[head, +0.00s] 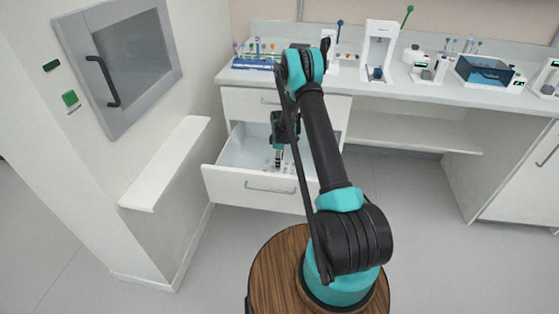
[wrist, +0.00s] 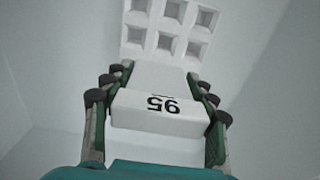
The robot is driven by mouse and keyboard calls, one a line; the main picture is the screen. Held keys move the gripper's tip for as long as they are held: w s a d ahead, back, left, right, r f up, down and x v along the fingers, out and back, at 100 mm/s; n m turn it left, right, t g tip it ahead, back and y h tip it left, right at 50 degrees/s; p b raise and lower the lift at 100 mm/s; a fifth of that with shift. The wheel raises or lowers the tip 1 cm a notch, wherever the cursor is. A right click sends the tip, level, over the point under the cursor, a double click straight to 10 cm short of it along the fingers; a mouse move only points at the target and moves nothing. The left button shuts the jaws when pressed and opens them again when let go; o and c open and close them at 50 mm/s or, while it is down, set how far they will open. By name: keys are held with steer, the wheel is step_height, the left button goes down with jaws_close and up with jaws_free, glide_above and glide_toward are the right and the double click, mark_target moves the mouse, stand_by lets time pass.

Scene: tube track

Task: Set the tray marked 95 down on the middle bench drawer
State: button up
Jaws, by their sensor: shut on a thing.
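The white tray marked 95 (wrist: 128,116) fills the middle of the wrist view, its number upside down there. Its grid of square wells points away from the camera, and the wells I see look empty. My gripper (wrist: 156,88) is shut on the tray's labelled end, one finger on each side. In the head view my gripper (head: 279,160) reaches down inside the open bench drawer (head: 238,187), which has a closed drawer front above it. The tray is small there and partly hidden by my arm. I cannot tell whether it touches the drawer floor.
The closed drawer front (head: 238,101) and the worktop (head: 345,77) lie above and behind the open drawer. A blue tube rack (head: 252,64) stands on the worktop. A wall shelf (head: 165,165) juts out at left. Pale drawer walls surround the tray.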

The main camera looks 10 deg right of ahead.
steer(key=shift+f, duration=0.85)
stand_by(0.8)
steer(key=o, duration=1.4)
steer(key=shift+c, duration=0.2)
steer(key=shift+r, duration=0.1)
step_height(320, 180, up, 12)
steer(key=shift+f, duration=0.1)
